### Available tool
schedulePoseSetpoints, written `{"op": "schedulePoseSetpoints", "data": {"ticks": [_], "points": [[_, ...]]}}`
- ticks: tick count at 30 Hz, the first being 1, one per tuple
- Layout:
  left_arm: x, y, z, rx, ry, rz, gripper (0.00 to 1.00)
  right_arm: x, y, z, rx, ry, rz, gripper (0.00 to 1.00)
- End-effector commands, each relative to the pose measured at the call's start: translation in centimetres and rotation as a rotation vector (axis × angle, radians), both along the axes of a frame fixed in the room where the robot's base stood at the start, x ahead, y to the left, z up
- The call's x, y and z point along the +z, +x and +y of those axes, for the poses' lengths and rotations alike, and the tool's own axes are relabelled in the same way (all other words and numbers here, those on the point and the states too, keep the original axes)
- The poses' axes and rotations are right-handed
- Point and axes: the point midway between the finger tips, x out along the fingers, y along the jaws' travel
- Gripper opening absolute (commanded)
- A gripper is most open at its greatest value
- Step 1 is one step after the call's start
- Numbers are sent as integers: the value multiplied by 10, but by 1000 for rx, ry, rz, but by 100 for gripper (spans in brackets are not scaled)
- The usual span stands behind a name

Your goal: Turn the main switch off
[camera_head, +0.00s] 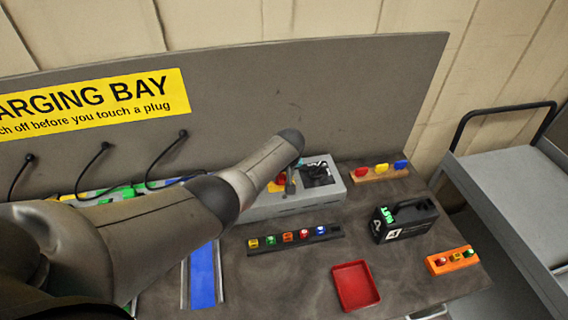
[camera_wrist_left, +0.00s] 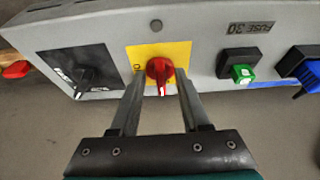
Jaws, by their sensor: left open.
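The main switch is a red rotary knob (camera_wrist_left: 160,70) on a yellow plate (camera_wrist_left: 180,50) on a grey box (camera_wrist_left: 110,22). Its white mark points down in the left wrist view, and a small "0" is printed on the plate's left. My left gripper (camera_wrist_left: 160,86) is open, with its two fingertips on either side of the knob's lower part. I cannot tell whether they touch it. In the head view my left arm reaches across to the grey box (camera_head: 297,204), and the gripper (camera_head: 290,182) partly hides the plate. My right gripper is not seen.
A black dial panel (camera_wrist_left: 78,68) is left of the switch; a green plug (camera_wrist_left: 242,73) and a blue plug (camera_wrist_left: 308,80) are right. On the table are a row of coloured knobs (camera_head: 296,239), a red tray (camera_head: 356,287) and a black battery (camera_head: 404,222). A cart (camera_head: 505,165) stands right.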

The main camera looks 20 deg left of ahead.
Motion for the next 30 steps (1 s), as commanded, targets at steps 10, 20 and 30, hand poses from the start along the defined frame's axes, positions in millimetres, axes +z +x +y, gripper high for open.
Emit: {"op": "schedulePoseSetpoints", "data": {"ticks": [10,20,30], "points": [[40,-12,-9,-1,0,-3,46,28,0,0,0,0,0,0],[78,-24,-19,0,-1,-3,46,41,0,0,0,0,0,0],[116,-37,-29,1,-1,-3,46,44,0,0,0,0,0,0]]}}
